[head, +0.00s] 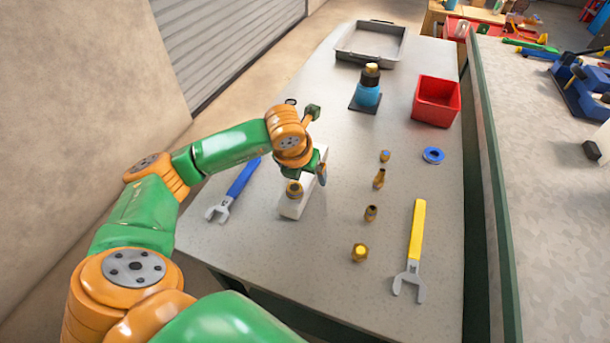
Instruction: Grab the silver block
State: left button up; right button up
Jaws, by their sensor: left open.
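The silver block (291,209) is a pale, elongated block lying on the grey table, left of the middle. A brass fitting (294,189) sits on its near part. My left gripper (321,173) is open and over the far end of the block, coming in from the left. The wrist and gripper hide part of the block's far end. I cannot tell whether the fingers touch it. My right gripper does not show.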

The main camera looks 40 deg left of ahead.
pick_arm(q)
jog(key=c, duration=1.5)
grip_shut()
jog(key=shift+r, duration=0.1)
